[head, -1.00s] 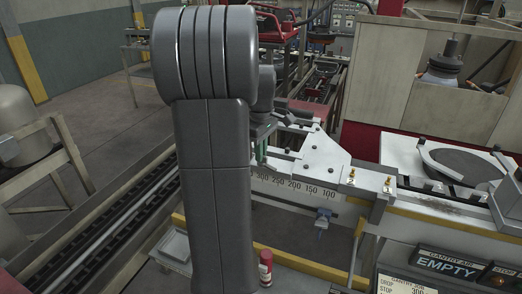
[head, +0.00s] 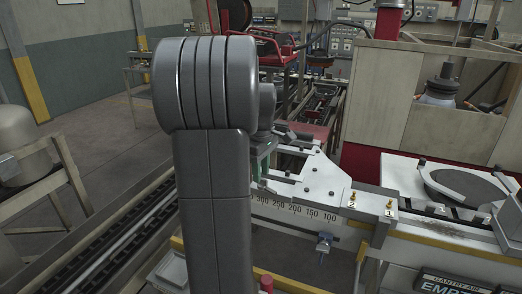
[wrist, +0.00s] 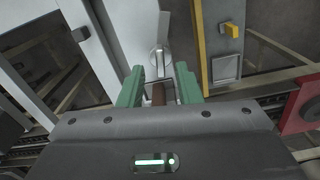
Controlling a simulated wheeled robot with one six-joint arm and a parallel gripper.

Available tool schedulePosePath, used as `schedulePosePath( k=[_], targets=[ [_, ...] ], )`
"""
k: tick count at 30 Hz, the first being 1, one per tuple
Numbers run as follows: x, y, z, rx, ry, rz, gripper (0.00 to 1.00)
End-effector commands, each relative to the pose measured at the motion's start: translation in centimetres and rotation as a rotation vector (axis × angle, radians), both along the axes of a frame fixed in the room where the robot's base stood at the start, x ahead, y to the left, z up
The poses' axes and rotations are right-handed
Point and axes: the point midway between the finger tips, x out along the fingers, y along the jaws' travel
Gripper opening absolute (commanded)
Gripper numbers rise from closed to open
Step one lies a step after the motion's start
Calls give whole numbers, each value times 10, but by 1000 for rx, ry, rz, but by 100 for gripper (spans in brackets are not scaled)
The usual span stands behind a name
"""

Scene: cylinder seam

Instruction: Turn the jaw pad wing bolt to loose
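My gripper (wrist: 160,82) has two green fingers, spread apart, in the wrist view. A light grey knob with a raised wing (wrist: 159,57), which looks like the jaw pad wing bolt, lies just beyond the fingertips, roughly centred between them. No finger appears to touch it. A brown block (wrist: 158,95) shows between the fingers; I cannot tell whether it is the jaw pad or how near it is. In the head view my arm hides most of the gripper; only a bit of green (head: 263,157) shows beside the white slotted bracket (head: 318,178). The wing bolt cannot be made out there.
A numbered scale rail (head: 290,209) runs below the bracket, with brass bolts (head: 352,198) at its right end. A small blue-grey clamp (head: 324,243) hangs under the rail. A yellow strip (wrist: 202,45) lies right of the knob.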

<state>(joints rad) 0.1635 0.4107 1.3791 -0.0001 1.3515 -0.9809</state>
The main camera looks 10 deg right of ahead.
Motion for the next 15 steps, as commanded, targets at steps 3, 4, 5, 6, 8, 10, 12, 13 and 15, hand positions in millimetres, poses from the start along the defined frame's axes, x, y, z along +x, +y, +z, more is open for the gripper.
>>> schedulePosePath(
  k=[3, 4, 5, 6, 8, 10, 12, 13, 15],
  targets=[
    [1, 0, 24, -1, -7, 0, 31],
    [1, 0, 31, -1, -7, 0, 31],
    [1, 0, 38, -1, -6, 0, 31],
    [1, 0, 48, -1, -7, 0, 31],
    [1, 0, 62, -1, -6, 0, 31],
    [1, 0, 78, -1, -6, 0, 31],
    [1, 0, 92, -1, -6, 0, 31],
    [0, 0, 97, -1, -6, 1, 31],
    [0, 0, 107, -1, -4, 1, 31]
  ],
)
